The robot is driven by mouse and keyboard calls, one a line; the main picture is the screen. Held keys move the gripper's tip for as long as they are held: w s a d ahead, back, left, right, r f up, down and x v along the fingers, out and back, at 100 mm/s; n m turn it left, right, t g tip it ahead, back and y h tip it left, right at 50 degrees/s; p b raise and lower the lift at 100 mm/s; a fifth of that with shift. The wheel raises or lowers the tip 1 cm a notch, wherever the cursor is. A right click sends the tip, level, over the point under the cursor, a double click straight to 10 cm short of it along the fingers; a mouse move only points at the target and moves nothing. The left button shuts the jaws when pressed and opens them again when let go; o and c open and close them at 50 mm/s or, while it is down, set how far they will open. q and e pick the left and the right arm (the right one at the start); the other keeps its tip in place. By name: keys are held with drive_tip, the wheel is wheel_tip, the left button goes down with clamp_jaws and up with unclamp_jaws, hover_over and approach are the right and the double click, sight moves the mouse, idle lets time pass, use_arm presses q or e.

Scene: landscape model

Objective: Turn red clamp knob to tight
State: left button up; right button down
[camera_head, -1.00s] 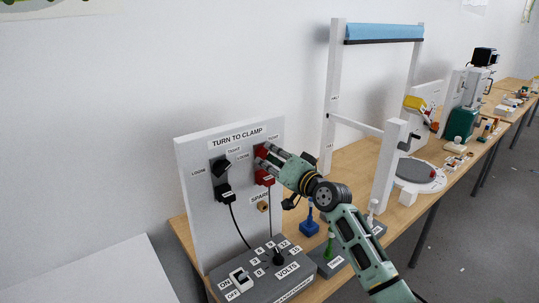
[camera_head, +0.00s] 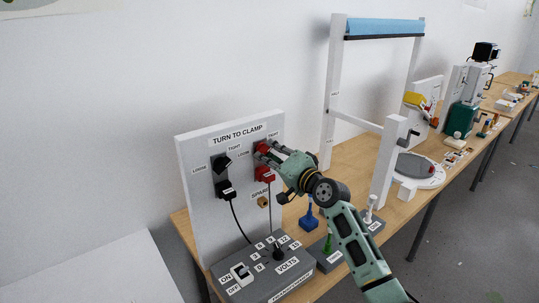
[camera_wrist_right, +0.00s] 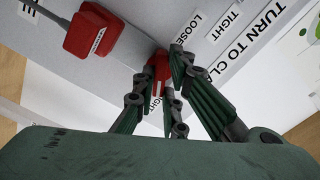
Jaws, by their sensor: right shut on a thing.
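The red clamp knob (camera_head: 261,146) is on the right side of the white upright panel (camera_head: 200,225) headed TURN TO CLAMP. My right gripper (camera_head: 263,152) reaches it from the right and partly hides it in the head view. In the right wrist view the red knob (camera_wrist_right: 158,66) sits between the fingertips of my right gripper (camera_wrist_right: 160,80), which is shut on it. LOOSE and TIGHT labels are printed near the knob. The fingers make its exact pointing direction hard to tell. My left gripper is in neither view.
A red plug (camera_head: 265,174) with a cable is just below the knob. A black knob (camera_head: 221,163) and black plug (camera_head: 226,190) are to the left. A grey transformer box (camera_head: 262,270) with a dial stands in front. A blue-based peg (camera_head: 309,222) stands to the right.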

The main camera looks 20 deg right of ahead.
drive_tip(key=shift+f, duration=0.1)
drive_tip(key=c, duration=1.8)
unclamp_jaws()
drive_tip(key=v, duration=1.2)
